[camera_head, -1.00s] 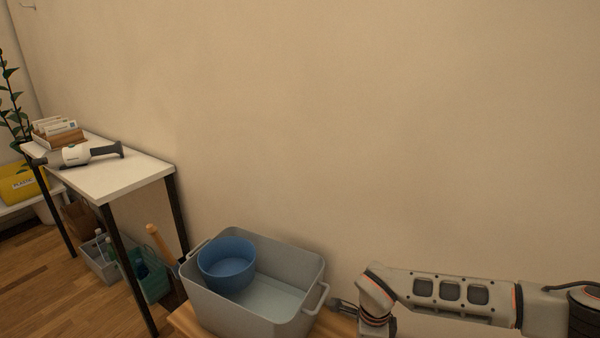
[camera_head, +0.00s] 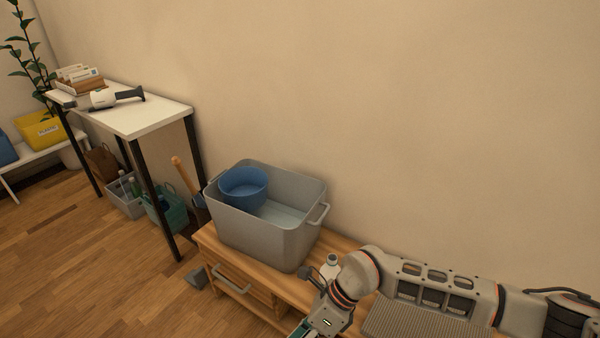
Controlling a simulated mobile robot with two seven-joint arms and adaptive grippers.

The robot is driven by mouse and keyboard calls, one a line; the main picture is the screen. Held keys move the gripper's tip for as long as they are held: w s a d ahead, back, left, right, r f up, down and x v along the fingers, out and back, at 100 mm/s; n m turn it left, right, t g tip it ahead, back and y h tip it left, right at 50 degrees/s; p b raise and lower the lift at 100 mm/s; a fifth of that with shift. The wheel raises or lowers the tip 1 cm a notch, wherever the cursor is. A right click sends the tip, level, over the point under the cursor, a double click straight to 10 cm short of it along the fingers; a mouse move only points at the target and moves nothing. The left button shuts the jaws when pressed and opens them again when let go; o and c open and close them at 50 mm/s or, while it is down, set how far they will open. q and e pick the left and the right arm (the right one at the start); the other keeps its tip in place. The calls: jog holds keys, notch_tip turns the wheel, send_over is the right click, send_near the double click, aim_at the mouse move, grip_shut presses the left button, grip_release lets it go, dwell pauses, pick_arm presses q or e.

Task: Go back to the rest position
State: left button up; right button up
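My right arm comes in from the right edge and bends downward near the middle bottom. My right gripper (camera_head: 318,319) is at the bottom edge, partly cut off, in front of the wooden bench (camera_head: 268,286). Its fingertips do not show clearly, so I cannot tell whether it is open or holds anything. My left gripper is not in view. A grey bin (camera_head: 262,239) stands on the bench to the left of my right gripper, with a blue bowl (camera_head: 243,188) inside it.
A white bottle (camera_head: 331,264) stands close to my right wrist. A grey ribbed surface (camera_head: 425,322) lies under my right forearm. A white table (camera_head: 150,117) with a white handheld device (camera_head: 104,99) is at the left.

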jog(key=s+a+r+m+y+p, duration=0.1)
jog(key=s+a+r+m+y, duration=0.2)
jog(key=s+a+r+y, duration=0.35)
jog(key=w+a+r+m+t+y+p, duration=0.1)
jog(key=w+a+r+m+t+y, duration=0.15)
jog(key=r+m, duration=0.35)
jog(key=w+a+r+m+t+y+p, duration=0.1)
jog(key=a+r+m+t+y, duration=0.15)
jog(key=r+m, duration=0.4)
jog(key=w+d+m+t+h+p, duration=0.2)
jog(key=w+d+m+t+h, duration=0.35)
jog(key=d+m+t, duration=0.8)
jog(key=d+f+m+h+p, duration=0.2)
jog(key=d+f+m+h, duration=0.35)
jog(key=f+m, duration=0.2)
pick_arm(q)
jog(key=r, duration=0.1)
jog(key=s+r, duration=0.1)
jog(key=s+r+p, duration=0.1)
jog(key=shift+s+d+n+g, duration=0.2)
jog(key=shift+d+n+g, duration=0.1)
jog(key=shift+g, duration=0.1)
pick_arm(e)
jog(key=s+d+f+m+g+h, duration=0.5)
jog(key=s+d+f+m, duration=0.4)
jog(key=s+d+f, duration=0.3)
jog(key=shift+s+d+f, duration=0.2)
jog(key=shift+s+d, duration=0.55)
jog(key=shift+d, duration=0.4)
